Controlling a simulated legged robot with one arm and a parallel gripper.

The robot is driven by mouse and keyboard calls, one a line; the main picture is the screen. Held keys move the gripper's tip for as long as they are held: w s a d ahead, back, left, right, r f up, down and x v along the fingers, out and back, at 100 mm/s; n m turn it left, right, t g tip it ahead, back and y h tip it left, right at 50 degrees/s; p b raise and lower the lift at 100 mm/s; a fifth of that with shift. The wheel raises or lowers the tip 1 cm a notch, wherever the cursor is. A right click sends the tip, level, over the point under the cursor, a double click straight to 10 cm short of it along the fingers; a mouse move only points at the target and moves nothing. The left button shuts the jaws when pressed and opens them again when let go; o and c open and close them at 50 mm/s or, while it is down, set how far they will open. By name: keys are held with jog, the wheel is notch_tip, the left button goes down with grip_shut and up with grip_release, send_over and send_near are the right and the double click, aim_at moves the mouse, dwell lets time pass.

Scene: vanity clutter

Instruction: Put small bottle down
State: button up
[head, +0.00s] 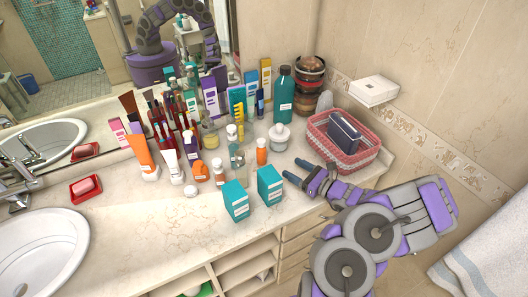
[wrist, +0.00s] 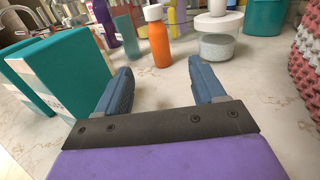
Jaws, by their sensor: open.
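A small orange bottle (head: 262,155) with a white cap stands upright on the vanity counter (head: 130,225). In the wrist view the same orange bottle (wrist: 159,45) stands beyond my fingertips, apart from them. My gripper (head: 291,170) is open and low over the counter's right part, to the right of the bottle. In the wrist view my gripper (wrist: 161,80) has its two blue fingers spread, with only bare counter between them. Other small bottles stand nearby, so I cannot tell for certain which one the task names.
Two teal boxes (head: 236,203) (head: 270,186) stand left of my gripper. A woven basket (head: 350,158) holding a dark item is behind it on the right. A white-lidded jar (head: 279,138) and many bottles crowd the back. The front left counter is clear beside the sink (head: 40,250).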

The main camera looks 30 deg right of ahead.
aim_at(265, 154)
jog(key=b+x, duration=0.1)
jog(key=x, duration=0.2)
jog(key=b+x, duration=0.1)
jog(key=x, duration=0.6)
jog(key=shift+w+f+b, duration=0.3)
jog(key=shift+w+b, duration=0.1)
jog(key=shift+w, duration=0.05)
jog(key=shift+w+a+r, duration=0.1)
jog(key=shift+w+a, duration=0.5)
jog(key=shift+w, duration=0.05)
jog(key=b+x, duration=0.1)
jog(key=x, duration=0.2)
jog(key=shift+w+a+b, duration=0.2)
jog(key=shift+b, duration=0.2)
jog(key=shift+w, duration=0.5)
jog(key=shift+c, duration=0.4)
jog(key=shift+a, duration=0.1)
jog(key=c, duration=1.1)
